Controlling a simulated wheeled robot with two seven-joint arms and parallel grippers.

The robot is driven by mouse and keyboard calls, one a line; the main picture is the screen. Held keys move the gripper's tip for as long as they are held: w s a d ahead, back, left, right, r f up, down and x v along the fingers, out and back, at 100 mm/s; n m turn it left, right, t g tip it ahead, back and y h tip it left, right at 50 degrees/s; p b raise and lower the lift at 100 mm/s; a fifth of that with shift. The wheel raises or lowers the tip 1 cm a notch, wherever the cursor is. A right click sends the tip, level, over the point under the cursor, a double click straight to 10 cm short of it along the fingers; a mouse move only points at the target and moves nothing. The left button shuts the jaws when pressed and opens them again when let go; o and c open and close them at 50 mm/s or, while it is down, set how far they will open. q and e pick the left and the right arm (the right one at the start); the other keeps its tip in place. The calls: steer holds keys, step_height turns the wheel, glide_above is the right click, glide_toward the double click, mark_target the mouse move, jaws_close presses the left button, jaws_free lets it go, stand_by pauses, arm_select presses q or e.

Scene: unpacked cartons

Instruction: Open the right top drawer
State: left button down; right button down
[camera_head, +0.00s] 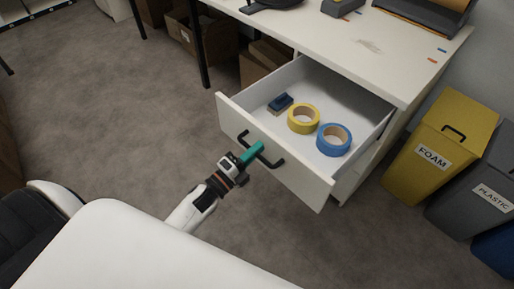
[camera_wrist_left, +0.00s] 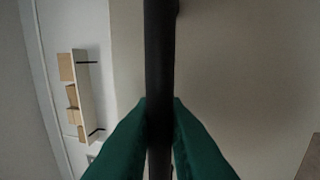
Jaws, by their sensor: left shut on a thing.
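The white top drawer (camera_head: 290,165) under the desk stands pulled well out. It holds a yellow tape roll (camera_head: 303,118), a blue tape roll (camera_head: 334,139) and a small dark blue block-like item (camera_head: 280,103). A black bar handle (camera_head: 273,161) is fixed across its front. My left gripper (camera_head: 256,150), with green fingers, is at the handle. In the left wrist view the green fingers (camera_wrist_left: 160,125) are shut on the black handle (camera_wrist_left: 160,60), one on each side. My right gripper is not in view.
The white desk (camera_head: 370,45) above bears a grey device and a dark tray. A yellow FOAM bin (camera_head: 440,140) and a grey PLASTIC bin (camera_head: 480,185) stand to the right. Cardboard cartons (camera_head: 205,35) sit under the desk. The carpet floor left of the drawer is clear.

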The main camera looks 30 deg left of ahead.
arm_select(q)
steer(key=c, duration=1.5)
jaws_free()
